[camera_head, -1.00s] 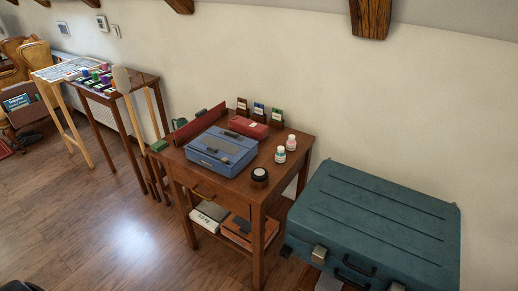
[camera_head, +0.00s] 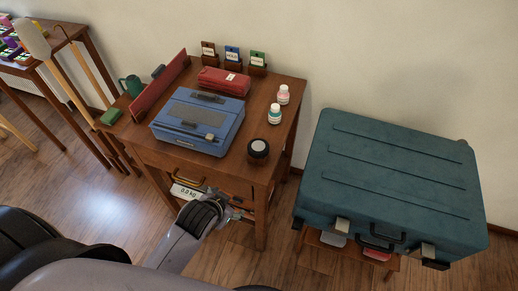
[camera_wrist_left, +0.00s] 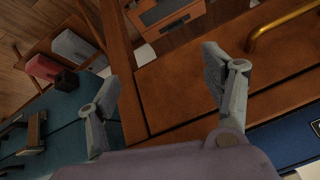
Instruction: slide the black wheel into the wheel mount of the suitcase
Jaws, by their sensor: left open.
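The teal suitcase (camera_head: 385,175) lies flat on a low wooden stand at the right. A black corner piece (camera_head: 297,223) shows at its front left and another (camera_head: 436,265) at its front right. A round black item with a pale top (camera_head: 258,149) sits on the small table; I cannot tell whether it is the wheel. The wheel mount is not clearly seen. My left gripper (camera_head: 238,206) is by the table's front. In the left wrist view it is open and empty (camera_wrist_left: 161,68), with the suitcase (camera_wrist_left: 65,125) and a black corner block (camera_wrist_left: 66,80) to the left.
The small wooden table (camera_head: 273,103) carries a blue case (camera_head: 200,122), a red case (camera_head: 222,80), two small bottles and card holders. Its brass drawer handle (camera_wrist_left: 280,22) is close to my left gripper. Boxes lie on low shelves. Floor is open at the left.

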